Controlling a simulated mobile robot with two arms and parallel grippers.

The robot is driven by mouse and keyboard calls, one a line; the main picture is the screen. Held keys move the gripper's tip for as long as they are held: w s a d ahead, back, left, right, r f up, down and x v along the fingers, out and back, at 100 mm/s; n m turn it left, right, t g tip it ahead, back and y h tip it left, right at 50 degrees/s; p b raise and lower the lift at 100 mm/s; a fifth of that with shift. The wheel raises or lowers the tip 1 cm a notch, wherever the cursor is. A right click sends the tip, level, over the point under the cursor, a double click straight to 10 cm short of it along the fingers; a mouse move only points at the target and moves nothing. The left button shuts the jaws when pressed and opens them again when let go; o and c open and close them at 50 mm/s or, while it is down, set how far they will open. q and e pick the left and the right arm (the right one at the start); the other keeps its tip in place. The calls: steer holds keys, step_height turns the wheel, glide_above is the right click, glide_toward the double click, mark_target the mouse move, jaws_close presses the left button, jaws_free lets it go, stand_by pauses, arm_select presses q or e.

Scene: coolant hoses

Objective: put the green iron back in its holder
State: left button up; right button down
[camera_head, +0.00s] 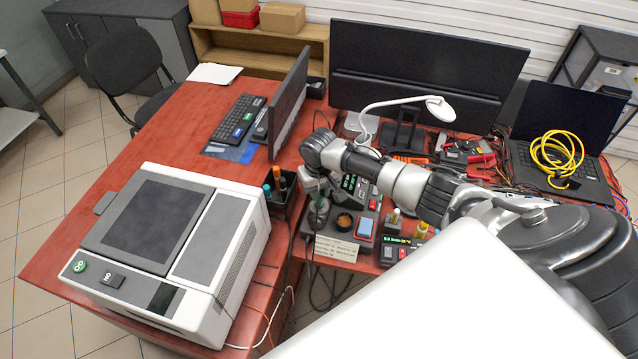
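My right arm reaches in from the right, and its gripper (316,183) points down over the soldering gear at the desk's front edge. The fingers are small and partly covered by the wrist, so I cannot tell whether they are open or shut on something. A dark iron holder (318,213) stands directly below the gripper. I cannot clearly make out the green iron; it may be hidden at the gripper. A soldering station (359,190) with a green display and red buttons is just right of the gripper. My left gripper is not in view.
A second station (394,253), a yellow-handled tool (421,230), a blue sponge (365,227) and a label card (336,248) crowd the front. A dark caddy (284,202) with blue and orange handles stands left, beside a large white machine (165,255). A lamp (440,108) overhangs behind.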

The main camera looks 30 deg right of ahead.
steer(key=shift+c, duration=1.9)
jaws_free()
steer(key=shift+r+p, duration=1.65)
steer(key=shift+p, duration=0.05)
steer(key=shift+r+p, duration=0.9)
steer(key=shift+r, duration=0.2)
steer(key=shift+r, duration=3)
